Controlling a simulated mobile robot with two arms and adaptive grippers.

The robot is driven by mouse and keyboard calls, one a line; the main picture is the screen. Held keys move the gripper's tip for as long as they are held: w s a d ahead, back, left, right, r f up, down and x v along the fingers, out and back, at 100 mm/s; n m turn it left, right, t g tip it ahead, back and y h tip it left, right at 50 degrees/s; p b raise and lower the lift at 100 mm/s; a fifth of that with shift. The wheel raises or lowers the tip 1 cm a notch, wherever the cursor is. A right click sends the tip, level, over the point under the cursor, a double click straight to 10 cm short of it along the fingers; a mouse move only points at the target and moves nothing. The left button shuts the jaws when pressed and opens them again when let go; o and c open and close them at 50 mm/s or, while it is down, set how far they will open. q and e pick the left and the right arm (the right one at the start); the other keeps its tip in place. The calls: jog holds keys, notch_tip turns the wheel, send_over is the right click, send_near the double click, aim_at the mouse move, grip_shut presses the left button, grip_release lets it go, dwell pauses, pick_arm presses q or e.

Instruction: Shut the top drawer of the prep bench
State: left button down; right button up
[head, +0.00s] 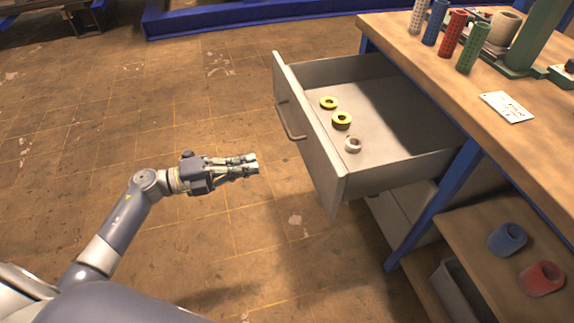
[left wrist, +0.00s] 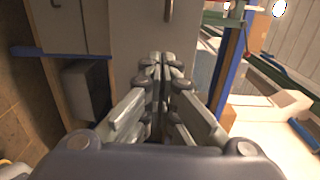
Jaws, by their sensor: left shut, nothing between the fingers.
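The top drawer (head: 312,130) of the prep bench (head: 440,70) is pulled well out in the head view. Its grey front faces left and carries a bar handle (head: 290,120). My left gripper (head: 256,163) is shut and empty. It points right, towards the drawer front, and appears apart from it. In the left wrist view, the shut fingers (left wrist: 160,62) show against a grey panel with a handle (left wrist: 168,10). My right gripper is not in view.
Several coloured perforated cylinders (head: 452,33) and a white card (head: 507,107) are on the benchtop. A blue bench leg (head: 433,205) stands below. The floor left of the drawer is clear.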

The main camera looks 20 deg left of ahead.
aim_at(312, 151)
pick_arm(q)
jog(key=x, duration=1.2)
jog(key=shift+w+d, duration=0.4)
jog(key=shift+d, duration=0.15)
jog(key=shift+w+d, duration=0.1)
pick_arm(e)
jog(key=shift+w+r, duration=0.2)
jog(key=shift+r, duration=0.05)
pick_arm(q)
jog(key=shift+d, duration=0.1)
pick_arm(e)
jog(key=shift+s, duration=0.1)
